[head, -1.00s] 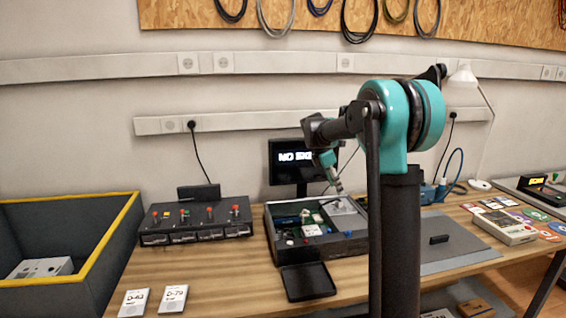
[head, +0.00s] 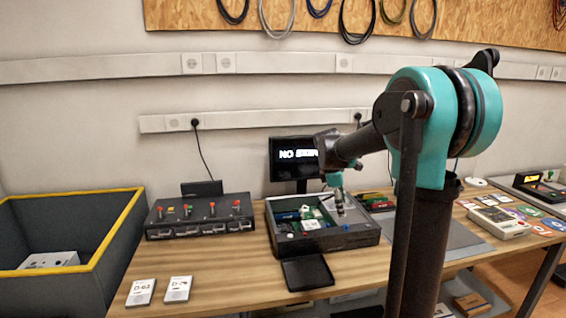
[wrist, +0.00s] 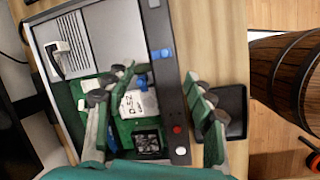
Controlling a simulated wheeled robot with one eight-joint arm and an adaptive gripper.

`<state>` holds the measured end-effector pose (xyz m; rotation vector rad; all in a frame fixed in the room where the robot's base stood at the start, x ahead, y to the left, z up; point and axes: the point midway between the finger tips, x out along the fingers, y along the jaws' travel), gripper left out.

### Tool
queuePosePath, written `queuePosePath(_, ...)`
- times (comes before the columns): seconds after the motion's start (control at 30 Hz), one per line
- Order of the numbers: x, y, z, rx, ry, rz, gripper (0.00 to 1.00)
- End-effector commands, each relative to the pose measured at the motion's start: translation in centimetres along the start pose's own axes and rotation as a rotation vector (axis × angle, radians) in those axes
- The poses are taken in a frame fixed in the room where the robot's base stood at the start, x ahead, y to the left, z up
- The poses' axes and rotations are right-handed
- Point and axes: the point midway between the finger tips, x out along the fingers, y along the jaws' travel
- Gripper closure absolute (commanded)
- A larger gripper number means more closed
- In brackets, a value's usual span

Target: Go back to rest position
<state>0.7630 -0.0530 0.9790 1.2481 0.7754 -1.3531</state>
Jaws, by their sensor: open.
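My gripper (head: 339,209) hangs over the open dark equipment case (head: 345,243) in the middle of the bench. In the wrist view my gripper (wrist: 165,85) has its green-and-grey fingers spread wide, with nothing held between them. Below it in the wrist view lie a green circuit board (wrist: 125,132), a white label marked D-52 (wrist: 138,103) and a black fan (wrist: 147,141). The height of the fingertips above the case is hard to judge.
A black tray (head: 308,272) lies in front of the case. A switch box (head: 200,217) and a yellow-rimmed bin (head: 118,227) stand left. A monitor (head: 292,158) stands behind. Two white cards (head: 178,289) lie at the front left. A wooden barrel (wrist: 285,75) stands beyond the bench.

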Motion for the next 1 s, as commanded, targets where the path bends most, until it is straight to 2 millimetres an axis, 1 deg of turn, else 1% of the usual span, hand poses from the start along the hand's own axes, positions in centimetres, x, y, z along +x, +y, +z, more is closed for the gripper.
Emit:
queuePosePath(0.03,0.4,-1.4,0.4,0.059,0.014,0.004,0.46)
queuePosePath(0.07,0.7,-2.3,0.6,0.102,0.026,0.008,0.46)
queuePosePath(0.17,1.8,-6.0,1.1,0.278,0.073,0.016,0.46)
queuePosePath(0.2,2.4,-7.9,1.4,0.361,0.095,0.018,0.46)
queuePosePath(0.27,3.4,-10.7,1.7,0.496,0.133,0.018,0.46)
queuePosePath(0.3,4.0,-12.7,1.8,0.586,0.158,0.015,0.46)
queuePosePath(0.37,5.0,-15.6,2.0,0.721,0.196,0.008,0.46)
queuePosePath(0.4,5.7,-17.6,2.1,0.81,0.221,0.003,0.46)
queuePosePath(0.47,6.7,-20.3,2.2,0.938,0.257,-0.01,0.46)
queuePosePath(0.5,7.3,-22.0,2.2,1.017,0.279,-0.02,0.46)
queuePosePath(0.6,8.7,-25.6,2.2,1.184,0.326,-0.045,0.46)
queuePosePath(0.7,9.6,-28.0,2.1,1.3,0.359,-0.066,0.46)
queuePosePath(0.8,10.0,-29.2,2.0,1.362,0.375,-0.079,0.46)
queuePosePath(1.0,10.2,-29.5,2.0,1.383,0.381,-0.083,0.46)
